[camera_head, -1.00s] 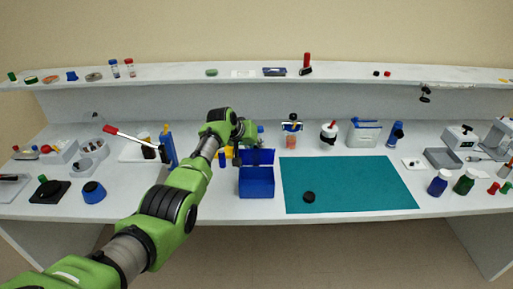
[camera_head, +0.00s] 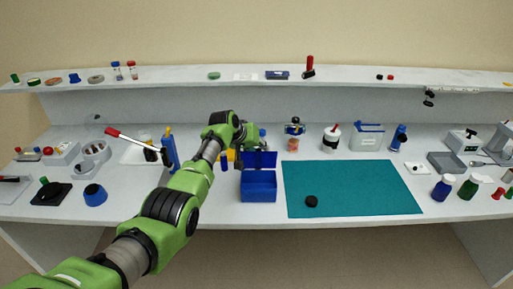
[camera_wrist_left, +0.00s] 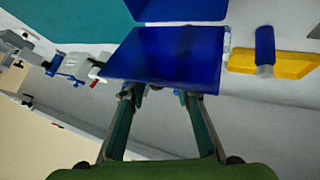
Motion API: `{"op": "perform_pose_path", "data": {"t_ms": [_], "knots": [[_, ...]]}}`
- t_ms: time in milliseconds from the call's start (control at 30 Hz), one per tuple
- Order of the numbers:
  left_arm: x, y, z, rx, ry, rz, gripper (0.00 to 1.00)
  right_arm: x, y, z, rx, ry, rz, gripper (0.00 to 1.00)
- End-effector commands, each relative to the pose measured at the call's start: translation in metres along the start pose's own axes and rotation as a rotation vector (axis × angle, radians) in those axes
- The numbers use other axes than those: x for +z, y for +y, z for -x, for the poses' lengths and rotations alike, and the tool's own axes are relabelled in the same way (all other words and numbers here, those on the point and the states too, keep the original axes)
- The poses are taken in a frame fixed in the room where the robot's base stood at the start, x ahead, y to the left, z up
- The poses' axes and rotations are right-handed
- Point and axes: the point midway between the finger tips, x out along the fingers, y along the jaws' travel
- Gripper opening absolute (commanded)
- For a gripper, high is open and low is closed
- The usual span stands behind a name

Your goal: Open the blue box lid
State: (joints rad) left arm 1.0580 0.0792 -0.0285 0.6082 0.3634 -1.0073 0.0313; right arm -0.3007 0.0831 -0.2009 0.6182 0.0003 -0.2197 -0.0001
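The blue box (camera_head: 259,187) stands on the bench at the left edge of the teal mat, with its open side showing. Its blue lid (camera_head: 262,160) stands raised along the back edge. In the left wrist view the lid (camera_wrist_left: 170,55) is a broad blue panel just beyond my fingertips, with part of the box (camera_wrist_left: 180,10) past it. My left gripper (camera_wrist_left: 158,94) has its two fingers spread apart with nothing between them. The tips are close to the lid's edge; I cannot tell if they touch. In the head view the gripper (camera_head: 248,136) is behind the lid, partly hidden. My right gripper is not in view.
The teal mat (camera_head: 350,187) carries a black disc (camera_head: 311,201). A yellow block (camera_wrist_left: 290,64) with a blue cylinder (camera_wrist_left: 265,45) is beside the lid. A red-handled tool (camera_head: 130,138) lies left of my arm. Bottles and a shelf (camera_head: 190,77) line the back.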

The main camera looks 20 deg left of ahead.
Motion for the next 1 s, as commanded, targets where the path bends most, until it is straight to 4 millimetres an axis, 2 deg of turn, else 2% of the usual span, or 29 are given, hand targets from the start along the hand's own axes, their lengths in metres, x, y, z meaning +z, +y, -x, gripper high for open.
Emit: {"op": "perform_pose_path", "data": {"t_ms": [167,367,800,1000], "knots": [[-0.001,0.000,0.007,0.001,0.002,0.000,0.29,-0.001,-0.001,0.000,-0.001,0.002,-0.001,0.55],[0.000,-0.001,0.027,-0.001,0.002,0.000,0.29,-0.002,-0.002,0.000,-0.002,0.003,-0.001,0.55],[-0.002,-0.001,0.095,-0.001,0.004,0.000,0.29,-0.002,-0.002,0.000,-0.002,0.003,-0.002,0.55],[-0.001,-0.002,0.114,-0.002,0.001,0.002,0.29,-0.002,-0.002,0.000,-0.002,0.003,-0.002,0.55]]}}
